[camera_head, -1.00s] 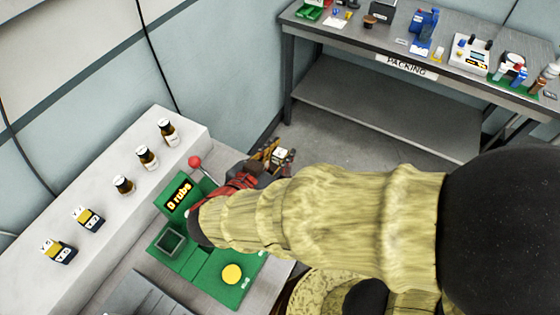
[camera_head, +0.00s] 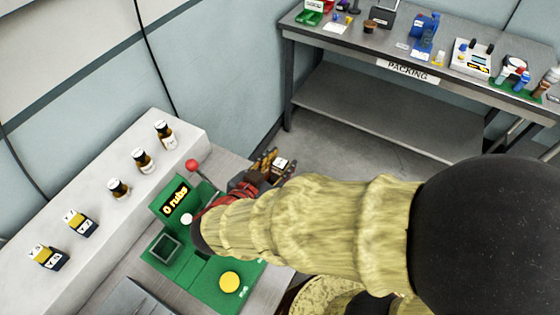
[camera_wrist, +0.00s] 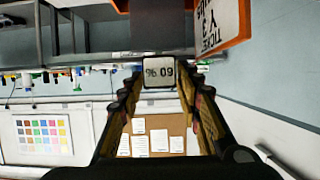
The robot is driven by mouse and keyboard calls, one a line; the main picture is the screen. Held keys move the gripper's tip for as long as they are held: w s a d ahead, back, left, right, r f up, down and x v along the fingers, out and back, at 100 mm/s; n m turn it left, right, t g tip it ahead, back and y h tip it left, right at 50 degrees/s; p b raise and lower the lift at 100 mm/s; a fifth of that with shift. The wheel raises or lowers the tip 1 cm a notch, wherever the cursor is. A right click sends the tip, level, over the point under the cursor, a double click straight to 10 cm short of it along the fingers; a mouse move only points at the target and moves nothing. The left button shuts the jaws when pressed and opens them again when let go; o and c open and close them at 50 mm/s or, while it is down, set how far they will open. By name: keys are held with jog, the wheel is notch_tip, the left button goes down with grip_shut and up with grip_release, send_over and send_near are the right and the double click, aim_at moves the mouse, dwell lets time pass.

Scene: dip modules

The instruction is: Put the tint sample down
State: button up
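The tint sample (camera_wrist: 159,72) is a small block with a pale face marked "60 %", seen upside down between my fingertips in the wrist view. In the head view the sample (camera_head: 281,163) shows as a small white-topped block at the end of my arm. My gripper (camera_wrist: 158,84) has its fingers closed in on both sides of the sample and holds it clear of any surface. In the head view my gripper (camera_head: 270,166) is beyond the green station, over the floor side of the bench. My arm hides part of that station.
The green station (camera_head: 212,268) has a "0 rubs" display, a red-knobbed lever (camera_head: 193,165), a square recess (camera_head: 164,247) and a yellow disc (camera_head: 229,282). Several bottles and two boxes line the white ledge (camera_head: 100,205). A cluttered packing bench (camera_head: 385,50) stands behind.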

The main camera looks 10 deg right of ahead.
jog(key=shift+o, duration=0.9)
jog(key=shift+r, duration=0.2)
jog(key=p+v, duration=0.4)
jog(key=v, duration=0.8)
jog(key=w+a+r+n+t+y, duration=0.1)
jog(key=w+a+r+n+y, duration=0.15)
jog(key=w+r+y, duration=0.45)
jog(key=w+a+r+n+t+y, duration=0.1)
jog(key=w+a+r+n+y, duration=0.15)
jog(key=w+r+y, duration=0.45)
jog(key=s+d+f+n+g+h, duration=0.1)
jog(key=s+d+f+g+h, duration=0.1)
jog(key=s+d, duration=0.6)
jog(key=s+d+f+n+g+h, duration=0.1)
jog(key=s+d+f+g+h, duration=0.2)
jog(key=s+d, duration=0.6)
jog(key=d+g, duration=0.2)
jog(key=d, duration=0.4)
jog(key=shift+s+d+f+n+h, duration=0.25)
jog(key=shift+s+d+n+h, duration=0.05)
jog(key=shift+s+d+h, duration=0.1)
